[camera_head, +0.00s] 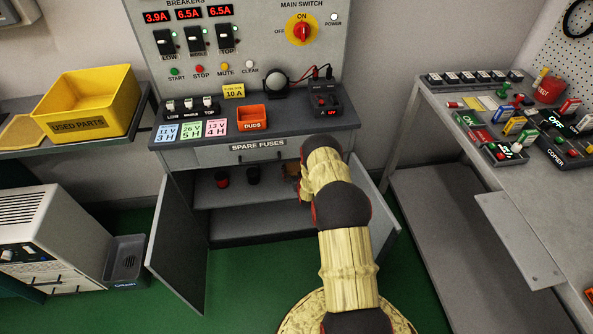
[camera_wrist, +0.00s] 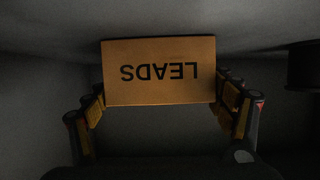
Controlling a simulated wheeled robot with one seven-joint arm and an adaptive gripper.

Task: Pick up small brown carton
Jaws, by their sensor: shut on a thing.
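The small brown carton (camera_wrist: 160,55), printed "LEADS", shows in the wrist view with its lettering upside down. My gripper (camera_wrist: 160,86) has a finger at each side of it and is shut on it. The carton's upper edge in the picture lies close to a grey surface; I cannot tell whether it touches. In the head view my arm reaches into the open cabinet under the breaker panel. A small brown patch (camera_head: 291,170) shows beside the arm there; the gripper is mostly hidden.
The cabinet shelf (camera_head: 235,197) also holds a red-and-black cup (camera_head: 222,178) and a dark cup (camera_head: 253,175). A dark cylinder (camera_wrist: 303,66) is right of the carton in the wrist view. The cabinet doors (camera_head: 180,255) stand open on both sides. The "SPARE FUSES" drawer (camera_head: 215,157) is above.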

